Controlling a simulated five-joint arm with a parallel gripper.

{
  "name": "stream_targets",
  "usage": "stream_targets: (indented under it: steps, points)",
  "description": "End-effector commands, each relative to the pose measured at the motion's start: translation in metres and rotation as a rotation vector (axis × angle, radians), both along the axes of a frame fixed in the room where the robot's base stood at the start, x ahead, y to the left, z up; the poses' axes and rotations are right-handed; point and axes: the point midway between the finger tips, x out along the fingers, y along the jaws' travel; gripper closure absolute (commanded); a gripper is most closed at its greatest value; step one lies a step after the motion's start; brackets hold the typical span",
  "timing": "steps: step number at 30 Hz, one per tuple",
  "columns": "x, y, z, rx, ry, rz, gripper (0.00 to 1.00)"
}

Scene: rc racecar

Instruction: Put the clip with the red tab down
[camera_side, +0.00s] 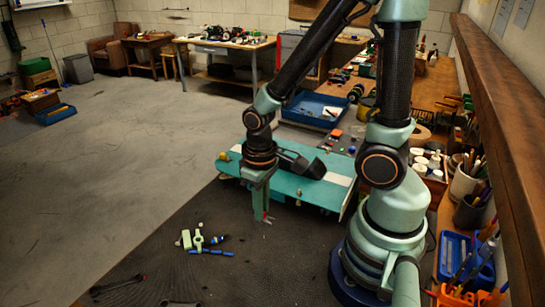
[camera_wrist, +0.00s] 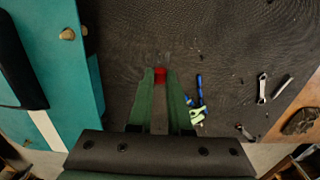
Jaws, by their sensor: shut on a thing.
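My gripper (camera_side: 263,212) points down beside the teal car body panel, above the dark mat (camera_side: 290,265). In the wrist view my gripper (camera_wrist: 160,82) shows two green fingers close together. It is shut on the clip with the red tab (camera_wrist: 160,75), whose red part shows between the fingertips. The red also shows as a small spot at the fingertips in the side view (camera_side: 266,216). Most of the clip is hidden by the fingers. I cannot tell whether it touches the mat.
The teal panel (camera_side: 228,168) with a white stripe stands close behind my gripper. Green and blue tools (camera_side: 196,240) lie on the mat to the left in the side view. Wrenches (camera_side: 118,285) lie nearer the front. The mat around the fingertips is clear.

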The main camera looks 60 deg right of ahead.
Motion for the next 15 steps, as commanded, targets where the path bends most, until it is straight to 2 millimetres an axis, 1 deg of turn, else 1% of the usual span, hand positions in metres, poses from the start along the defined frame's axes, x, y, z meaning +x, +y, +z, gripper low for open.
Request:
stream_targets:
  steps: [1,3,6,11,15]
  points:
    - [-0.002,0.0,-0.009,0.0,0.008,0.0,1.0]
    - [-0.001,0.0,-0.017,0.0,0.006,0.0,1.0]
    - [-0.001,0.0,-0.025,0.0,0.003,0.0,1.0]
    - [0.0,0.0,-0.031,0.0,0.001,0.0,1.0]
    - [-0.001,0.0,-0.044,0.0,0.004,0.0,1.0]
